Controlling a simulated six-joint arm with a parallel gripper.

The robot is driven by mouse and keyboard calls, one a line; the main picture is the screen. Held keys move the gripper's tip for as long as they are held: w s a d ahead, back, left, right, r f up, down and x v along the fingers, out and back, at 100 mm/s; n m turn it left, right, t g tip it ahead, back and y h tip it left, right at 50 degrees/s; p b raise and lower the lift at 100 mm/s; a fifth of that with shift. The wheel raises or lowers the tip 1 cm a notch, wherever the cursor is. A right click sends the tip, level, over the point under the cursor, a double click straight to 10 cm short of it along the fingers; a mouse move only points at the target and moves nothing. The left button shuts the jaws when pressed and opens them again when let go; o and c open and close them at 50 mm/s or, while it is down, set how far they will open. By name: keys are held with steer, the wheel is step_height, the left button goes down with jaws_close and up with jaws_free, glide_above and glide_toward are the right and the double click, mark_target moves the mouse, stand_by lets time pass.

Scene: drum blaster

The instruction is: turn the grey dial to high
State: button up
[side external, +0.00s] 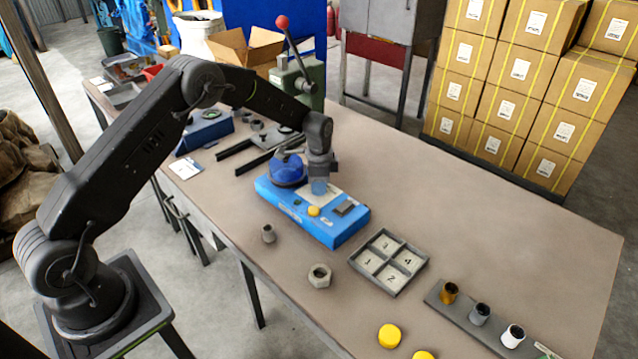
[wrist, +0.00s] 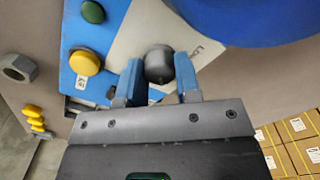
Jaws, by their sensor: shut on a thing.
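A blue machine box (side external: 318,212) stands on the table, with a blue drum (side external: 287,170) at its left end. In the wrist view the grey dial (wrist: 159,65) sits on a pale plate (wrist: 128,38) on the box's blue top. My gripper (wrist: 159,82) has its two blue fingers on either side of the dial and is shut on it. In the side view my gripper (side external: 319,186) points down at the box and hides the dial. Markings on the plate are partly covered and I cannot read the dial's setting.
A yellow button (wrist: 86,63) and a green button (wrist: 93,12) are beside the plate. A numbered tray (side external: 388,262), a hex nut (side external: 320,276) and a rack with several cups (side external: 479,314) are on the table. A green press (side external: 300,80) stands behind.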

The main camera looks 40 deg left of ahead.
stand_by(0.4)
steer(key=o, duration=0.9)
step_height(320, 180, up, 14)
steer(key=shift+f, duration=0.1)
